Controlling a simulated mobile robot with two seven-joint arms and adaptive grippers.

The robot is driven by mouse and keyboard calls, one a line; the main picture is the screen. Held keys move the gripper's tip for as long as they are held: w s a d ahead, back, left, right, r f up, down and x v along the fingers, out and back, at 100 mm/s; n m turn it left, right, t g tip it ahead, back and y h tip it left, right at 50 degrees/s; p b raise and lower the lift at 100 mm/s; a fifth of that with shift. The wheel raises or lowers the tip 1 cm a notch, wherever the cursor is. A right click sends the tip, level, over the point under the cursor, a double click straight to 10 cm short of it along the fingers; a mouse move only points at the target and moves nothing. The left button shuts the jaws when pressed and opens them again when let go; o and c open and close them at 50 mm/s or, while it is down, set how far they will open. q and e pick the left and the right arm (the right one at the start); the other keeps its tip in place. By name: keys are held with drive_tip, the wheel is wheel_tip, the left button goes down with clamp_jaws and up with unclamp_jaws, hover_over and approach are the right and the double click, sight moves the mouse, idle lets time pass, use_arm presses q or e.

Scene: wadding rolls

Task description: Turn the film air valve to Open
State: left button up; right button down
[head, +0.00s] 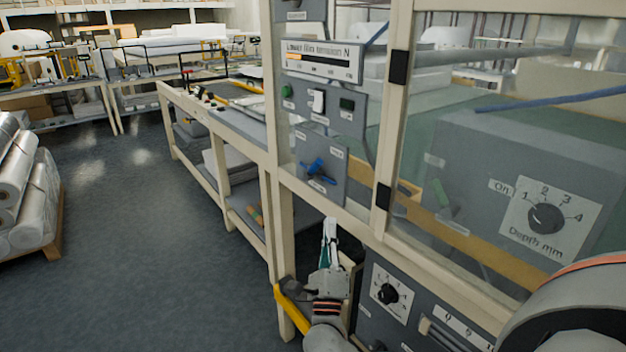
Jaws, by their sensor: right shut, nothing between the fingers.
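The film air valve (318,170) is a small blue handle on a grey panel (356,185) fixed to the cream frame. The handle looks slanted. Small labels sit around it, but they are too small to read, so I cannot tell which position it is in. My right gripper (330,225) is below the valve panel, pointing up, with its fingers shut and nothing between them. It is apart from the valve. My left gripper is not in view.
Above the valve are a film tension gauge (320,62), a white switch (318,101) and a green button (287,90). A depth dial (546,217) is behind the clear guard at right. A lower knob panel (388,293) is beside my right gripper. Open floor (130,240) lies left.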

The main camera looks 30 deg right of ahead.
drive_tip(key=p, duration=0.2)
approach(316, 169)
drive_tip(key=shift+s+d+f+x, duration=0.3)
drive_tip(key=shift+d+x, duration=0.45)
drive_tip(key=shift+x, duration=2.75)
